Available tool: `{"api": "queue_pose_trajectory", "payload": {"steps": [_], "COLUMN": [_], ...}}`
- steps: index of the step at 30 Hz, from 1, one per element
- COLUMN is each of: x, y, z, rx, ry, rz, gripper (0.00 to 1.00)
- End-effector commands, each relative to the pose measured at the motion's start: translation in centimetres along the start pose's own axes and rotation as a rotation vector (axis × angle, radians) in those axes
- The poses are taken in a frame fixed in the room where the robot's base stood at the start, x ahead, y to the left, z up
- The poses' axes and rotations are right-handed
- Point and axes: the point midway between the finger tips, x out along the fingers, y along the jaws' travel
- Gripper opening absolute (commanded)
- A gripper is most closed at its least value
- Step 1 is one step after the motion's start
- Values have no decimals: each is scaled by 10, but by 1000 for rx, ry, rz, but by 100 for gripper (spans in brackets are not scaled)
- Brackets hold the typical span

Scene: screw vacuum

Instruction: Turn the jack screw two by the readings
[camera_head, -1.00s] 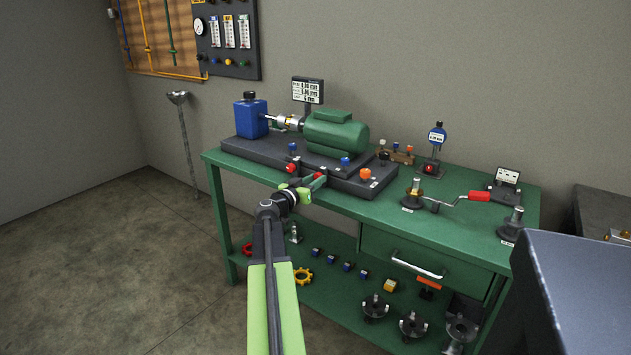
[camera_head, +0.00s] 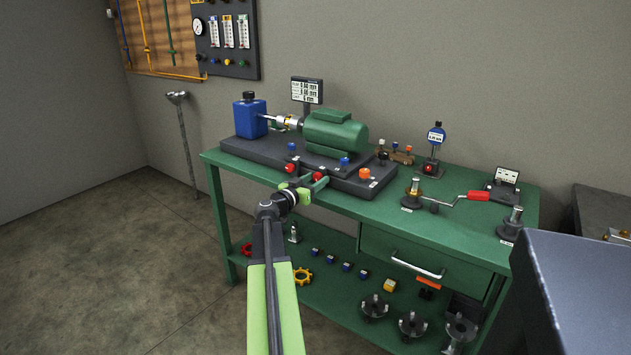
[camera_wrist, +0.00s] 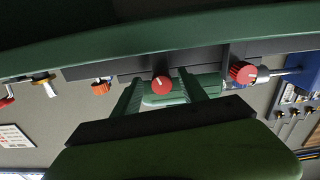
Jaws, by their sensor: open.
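The green motor (camera_head: 335,133) sits on a dark base (camera_head: 245,150) on the green bench. Along the base's front are a left red-headed screw (camera_head: 289,168), a middle red-headed screw (camera_head: 317,176) and an orange-headed screw (camera_head: 364,173). My gripper (camera_head: 308,187) is open at the middle red head. In the wrist view, which looks upside down, that red head (camera_wrist: 162,85) shows between my fingers, and I cannot tell if they touch it. The readout (camera_head: 305,90) behind the motor shows several lines in mm, too small to read surely.
Blue-headed screws (camera_head: 344,161) stand on the base close to my gripper. A blue container (camera_head: 250,117) is at the left end. A dial gauge (camera_head: 435,140) and a red-handled crank (camera_head: 470,197) stand to the right. Several parts lie on the lower shelf (camera_head: 335,295).

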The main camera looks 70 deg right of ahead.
Motion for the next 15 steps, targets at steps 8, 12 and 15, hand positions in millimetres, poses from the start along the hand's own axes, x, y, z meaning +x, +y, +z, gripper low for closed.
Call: {"api": "queue_pose_trajectory", "payload": {"steps": [8,12,15], "x": [-21,-59,-88], "y": [0,1,2], "z": [0,0,0], "rx": [0,0,0], "ry": [1,1,1], "rz": [-4,-6,-5], "gripper": [50,50,50]}}
